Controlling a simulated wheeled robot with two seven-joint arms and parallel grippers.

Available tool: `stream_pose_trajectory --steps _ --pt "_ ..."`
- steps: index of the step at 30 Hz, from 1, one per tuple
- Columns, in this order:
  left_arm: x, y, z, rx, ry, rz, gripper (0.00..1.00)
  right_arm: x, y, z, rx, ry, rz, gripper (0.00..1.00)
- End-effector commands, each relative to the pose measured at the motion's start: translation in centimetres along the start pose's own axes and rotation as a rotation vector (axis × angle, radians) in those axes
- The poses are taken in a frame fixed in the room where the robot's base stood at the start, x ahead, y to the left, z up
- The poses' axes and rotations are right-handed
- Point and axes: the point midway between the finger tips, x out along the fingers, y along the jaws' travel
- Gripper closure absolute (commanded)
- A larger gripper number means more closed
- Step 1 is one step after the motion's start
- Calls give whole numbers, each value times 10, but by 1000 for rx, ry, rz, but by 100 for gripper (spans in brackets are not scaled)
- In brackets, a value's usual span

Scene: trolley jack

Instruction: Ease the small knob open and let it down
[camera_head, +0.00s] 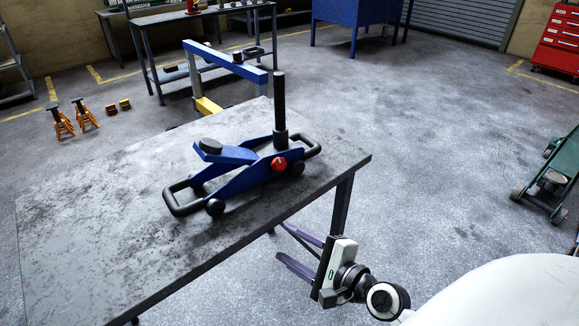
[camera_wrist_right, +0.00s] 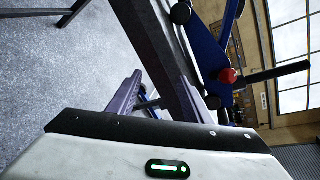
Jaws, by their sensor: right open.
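The blue trolley jack (camera_head: 232,182) stands on the grey table (camera_head: 90,235), its lift arm and dark saddle (camera_head: 210,145) raised above the frame. The small red knob (camera_head: 279,164) is on its near side, close to the base of the upright black handle (camera_head: 279,100). The knob also shows in the right wrist view (camera_wrist_right: 228,76), right of the fingers. My right gripper (camera_head: 282,240) is open and empty, off the table's near right edge, below and apart from the knob. My left gripper is in neither view.
The table's right edge and leg (camera_head: 341,205) are close to my right gripper. Orange axle stands (camera_head: 60,123) are at left, a green jack (camera_head: 545,180) at right.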

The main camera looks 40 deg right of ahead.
Motion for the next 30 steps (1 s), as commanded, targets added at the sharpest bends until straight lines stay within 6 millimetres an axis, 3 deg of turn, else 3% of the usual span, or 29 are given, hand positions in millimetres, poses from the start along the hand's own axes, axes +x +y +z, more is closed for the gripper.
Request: stream_pose_trajectory --steps 1,3,6,9,14,24,30 --pt "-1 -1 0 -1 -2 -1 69 -1 -31 0 206 -20 -69 55" --pt "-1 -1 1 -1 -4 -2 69 -5 -64 -1 464 -63 -142 55" --pt "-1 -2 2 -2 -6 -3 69 -12 -98 -3 735 -127 -211 55" --pt "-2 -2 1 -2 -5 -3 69 -17 -117 -4 894 -174 -248 55" --pt "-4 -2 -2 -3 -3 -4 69 -10 -130 -3 970 -201 -263 55" --pt "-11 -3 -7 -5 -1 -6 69 48 -148 0 966 -199 -261 55" --pt "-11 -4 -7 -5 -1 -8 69 72 -154 1 965 -198 -260 55"
